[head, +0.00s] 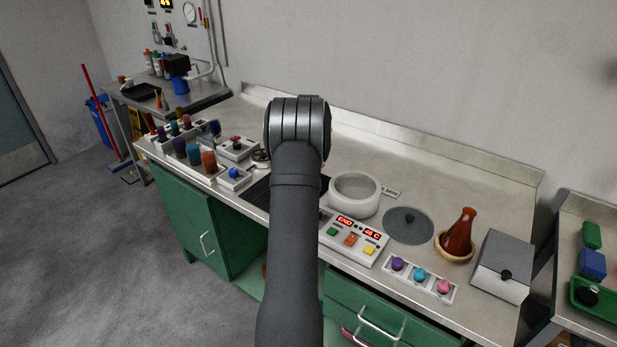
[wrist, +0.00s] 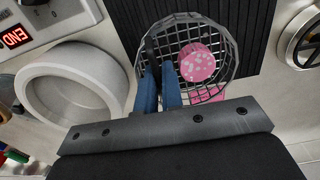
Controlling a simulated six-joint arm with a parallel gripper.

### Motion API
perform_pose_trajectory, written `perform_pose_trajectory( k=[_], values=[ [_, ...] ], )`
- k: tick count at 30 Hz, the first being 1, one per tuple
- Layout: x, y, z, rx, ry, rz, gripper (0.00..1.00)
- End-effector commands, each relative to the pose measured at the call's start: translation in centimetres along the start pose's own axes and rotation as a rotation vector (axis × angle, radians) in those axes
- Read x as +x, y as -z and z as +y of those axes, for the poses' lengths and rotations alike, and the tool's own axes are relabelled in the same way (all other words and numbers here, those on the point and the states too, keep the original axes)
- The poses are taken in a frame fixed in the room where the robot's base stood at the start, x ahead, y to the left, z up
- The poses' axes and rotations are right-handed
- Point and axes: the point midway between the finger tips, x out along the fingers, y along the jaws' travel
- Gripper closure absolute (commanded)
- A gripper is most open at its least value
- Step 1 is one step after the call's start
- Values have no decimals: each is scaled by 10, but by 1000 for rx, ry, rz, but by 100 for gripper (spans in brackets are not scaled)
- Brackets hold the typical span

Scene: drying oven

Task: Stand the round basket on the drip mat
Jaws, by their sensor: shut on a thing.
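The round basket (wrist: 222,85) is dark wire mesh and shows in the wrist view, with a pink speckled round piece (wrist: 195,62) inside it. My gripper (wrist: 160,85) has its blue fingers shut on the basket's dark handle, at the basket's left side. The drip mat (wrist: 255,18) is black and ribbed; the basket overlaps it in the wrist view, and I cannot tell whether they touch. In the head view the mat (head: 257,194) shows beside my arm, which hides the gripper and basket.
The open white round oven (head: 353,194) stands right of the mat, behind a control panel (head: 354,240) reading END. A grey lid (head: 408,226), brown bottle (head: 460,233) and grey box (head: 503,265) stand farther right. Bottle racks (head: 194,160) stand left.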

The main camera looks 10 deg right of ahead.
Motion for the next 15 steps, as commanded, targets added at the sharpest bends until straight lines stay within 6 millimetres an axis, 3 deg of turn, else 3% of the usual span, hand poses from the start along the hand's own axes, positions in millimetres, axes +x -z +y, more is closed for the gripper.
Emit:
perform_pose_trajectory(
  k=[9,15],
  values=[
    [38,0,1,1,0,1,100],
    [39,0,1,0,1,2,100]
  ],
)
